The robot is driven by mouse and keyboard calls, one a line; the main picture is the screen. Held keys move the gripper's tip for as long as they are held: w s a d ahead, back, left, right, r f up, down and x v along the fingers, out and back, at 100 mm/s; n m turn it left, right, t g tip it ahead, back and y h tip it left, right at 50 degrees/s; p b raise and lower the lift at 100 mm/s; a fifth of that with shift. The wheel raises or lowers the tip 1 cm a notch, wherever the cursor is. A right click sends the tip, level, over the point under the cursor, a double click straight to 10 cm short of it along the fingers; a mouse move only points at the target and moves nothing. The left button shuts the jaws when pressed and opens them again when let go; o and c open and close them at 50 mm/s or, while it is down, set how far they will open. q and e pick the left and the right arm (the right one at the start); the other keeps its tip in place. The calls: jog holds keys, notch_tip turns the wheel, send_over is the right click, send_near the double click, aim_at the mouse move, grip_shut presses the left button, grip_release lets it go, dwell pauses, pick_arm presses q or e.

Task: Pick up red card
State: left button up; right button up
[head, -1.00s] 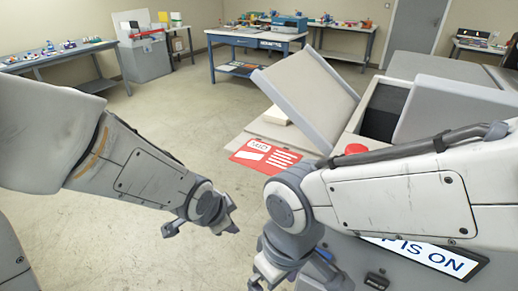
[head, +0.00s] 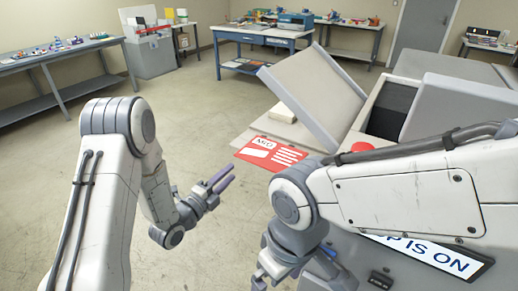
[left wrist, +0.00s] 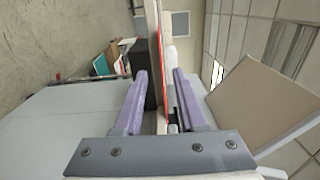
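The red card (head: 270,153), with white print, lies flat on the pale grey ledge (head: 262,130) of the machine and seems to overhang its near edge. In the left wrist view, a thin red strip (left wrist: 162,42), likely the card edge-on, shows beyond and between the fingers. My left gripper (head: 226,180) is open and empty, left of and a little below the card in the head view, apart from it. Its two purple fingers (left wrist: 160,95) stand apart in the left wrist view. My right gripper (head: 268,279) is at the bottom, partly cut off; its opening is unclear.
A tilted grey panel (head: 312,95) stands over the ledge, with a pale block (head: 281,112) beside it. A red button (head: 361,147) sits on the machine behind my right arm. Workbenches (head: 262,42) line the back. The floor (head: 205,110) left of the ledge is clear.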

aim_at(244, 159)
pick_arm(q)
jog(key=p+x, duration=0.2)
jog(key=x, duration=0.5)
jog(key=shift+r, duration=0.2)
jog(key=shift+w+d+f, duration=0.1)
jog(key=shift+w+d, duration=0.1)
jog(key=shift+w, duration=0.15)
jog(key=shift+c, duration=0.3)
grip_shut()
dwell(0.6)
